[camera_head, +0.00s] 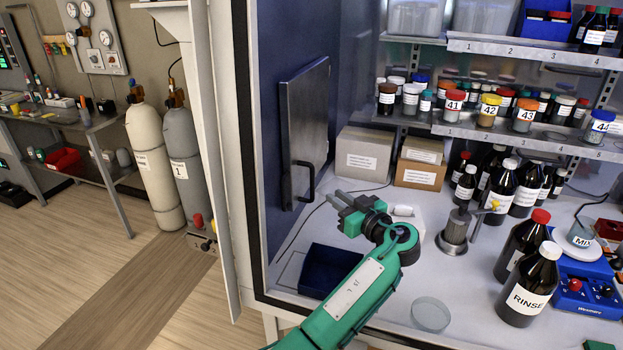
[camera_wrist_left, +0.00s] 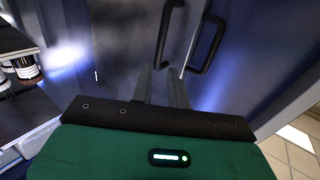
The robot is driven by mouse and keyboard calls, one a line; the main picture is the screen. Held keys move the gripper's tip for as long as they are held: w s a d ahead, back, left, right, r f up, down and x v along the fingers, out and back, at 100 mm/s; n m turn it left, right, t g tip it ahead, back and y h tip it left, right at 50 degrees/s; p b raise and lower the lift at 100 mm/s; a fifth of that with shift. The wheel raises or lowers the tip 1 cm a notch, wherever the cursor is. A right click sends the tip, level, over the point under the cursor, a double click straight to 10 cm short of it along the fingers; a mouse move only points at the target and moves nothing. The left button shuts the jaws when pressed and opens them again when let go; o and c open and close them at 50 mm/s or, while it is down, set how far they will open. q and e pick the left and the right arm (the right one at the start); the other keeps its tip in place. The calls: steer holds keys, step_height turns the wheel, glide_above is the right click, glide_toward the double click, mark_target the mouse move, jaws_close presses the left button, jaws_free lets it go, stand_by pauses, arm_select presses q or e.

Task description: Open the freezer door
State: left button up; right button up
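The freezer door (camera_head: 305,120) is a grey metal panel on the blue left wall of the cabinet, and it looks shut. Its black bar handle (camera_head: 304,184) is at the lower part. My left gripper (camera_head: 334,201) is to the right of the handle, apart from it and pointing toward it. In the left wrist view, the fingers (camera_wrist_left: 163,88) are spread with nothing between them. The handle (camera_wrist_left: 207,46) lies beyond their tips, with a second dark curved bar, perhaps its reflection, to its left.
Cardboard boxes (camera_head: 363,154) stand behind my left gripper. A dark blue open bin (camera_head: 328,270) sits on the worktop below it. Bottles, a metal valve stand (camera_head: 454,232) and a glass dish (camera_head: 430,314) are to the right. The cabinet's front frame is at left.

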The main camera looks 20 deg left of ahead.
mark_target(313, 181)
arm_select(q)
steer(key=p+x, duration=0.3)
steer(key=x, duration=0.7)
steer(key=shift+w+a, duration=0.1)
steer(key=shift+a, duration=0.15)
steer(key=shift+w+a, duration=0.15)
steer(key=shift+a, duration=0.05)
jaws_close()
